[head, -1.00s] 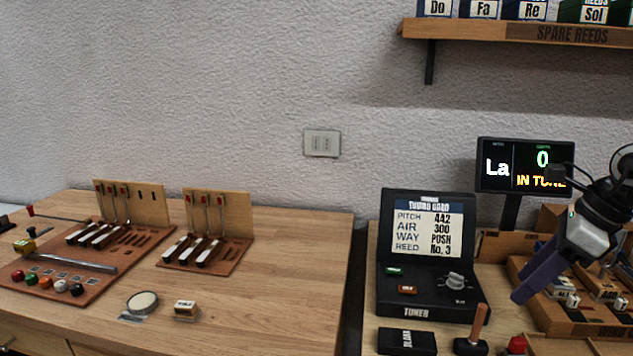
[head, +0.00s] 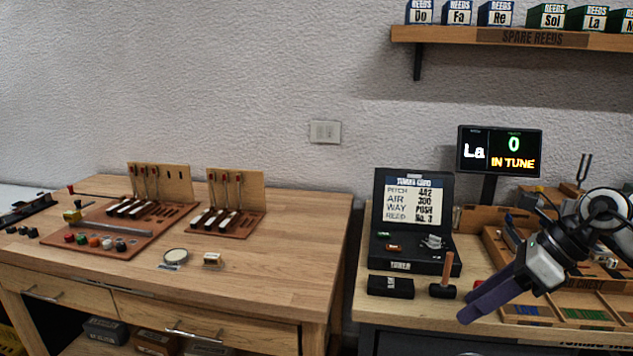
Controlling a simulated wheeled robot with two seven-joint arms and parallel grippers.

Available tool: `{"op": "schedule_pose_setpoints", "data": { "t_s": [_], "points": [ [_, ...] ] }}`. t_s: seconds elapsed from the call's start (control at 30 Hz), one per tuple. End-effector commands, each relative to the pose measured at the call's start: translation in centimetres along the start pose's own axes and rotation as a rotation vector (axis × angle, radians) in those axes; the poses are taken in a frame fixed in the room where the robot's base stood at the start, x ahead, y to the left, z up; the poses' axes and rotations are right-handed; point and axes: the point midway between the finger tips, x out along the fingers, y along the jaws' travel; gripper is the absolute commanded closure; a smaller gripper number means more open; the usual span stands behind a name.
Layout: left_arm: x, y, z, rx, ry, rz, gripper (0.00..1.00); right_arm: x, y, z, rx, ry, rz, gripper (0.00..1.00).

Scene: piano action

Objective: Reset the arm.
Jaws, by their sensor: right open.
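My right arm comes in from the right side of the head view. Its right gripper (head: 470,306) has purple fingers pointing down and left, with a pale grey body behind them. The gripper is open and nothing shows between its fingers. It hangs over the front of the right bench, in front of the wooden tray and just right of a small mallet (head: 446,281). My left gripper is out of view.
The black tuner case (head: 408,265) and a black box (head: 390,287) are left of the gripper. The display (head: 499,152) reads IN TUNE. A wooden tray (head: 560,309) lies behind the arm.

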Motion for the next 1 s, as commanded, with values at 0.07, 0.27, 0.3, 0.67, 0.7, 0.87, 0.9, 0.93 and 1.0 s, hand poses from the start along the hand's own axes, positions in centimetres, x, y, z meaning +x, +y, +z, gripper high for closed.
{"op": "schedule_pose_setpoints", "data": {
  "t_s": [0.07, 0.27, 0.3, 0.67, 0.7, 0.87, 0.9, 0.93, 1.0],
  "points": [
    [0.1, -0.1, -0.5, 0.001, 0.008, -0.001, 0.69, 2.4, 1.8, 0.9, 0.022, -0.057, 0.067, 0.55],
    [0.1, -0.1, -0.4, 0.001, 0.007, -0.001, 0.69, 8.9, 8.6, 4.5, 0.183, -0.291, 0.318, 0.55],
    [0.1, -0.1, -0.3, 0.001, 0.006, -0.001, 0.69, 10.2, 10.5, 5.5, 0.255, -0.361, 0.391, 0.55],
    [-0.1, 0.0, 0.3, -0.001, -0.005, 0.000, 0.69, 15.8, 14.1, 5.9, 1.431, -0.908, 0.896, 0.55],
    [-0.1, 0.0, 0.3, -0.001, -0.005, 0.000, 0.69, 16.8, 13.3, 4.3, 1.602, -0.946, 0.915, 0.55],
    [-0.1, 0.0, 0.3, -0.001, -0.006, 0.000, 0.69, 21.8, 11.9, -5.8, 2.309, -1.030, 0.891, 0.55],
    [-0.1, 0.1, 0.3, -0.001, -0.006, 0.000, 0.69, 23.0, 12.1, -8.6, 2.465, -1.035, 0.864, 0.55],
    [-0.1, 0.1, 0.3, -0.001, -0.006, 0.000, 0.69, 23.9, 12.5, -10.7, 2.577, -1.035, 0.839, 0.55],
    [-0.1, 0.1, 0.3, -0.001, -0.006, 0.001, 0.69, 25.8, 13.9, -15.2, 2.814, -1.025, 0.770, 0.55]
  ]
}}
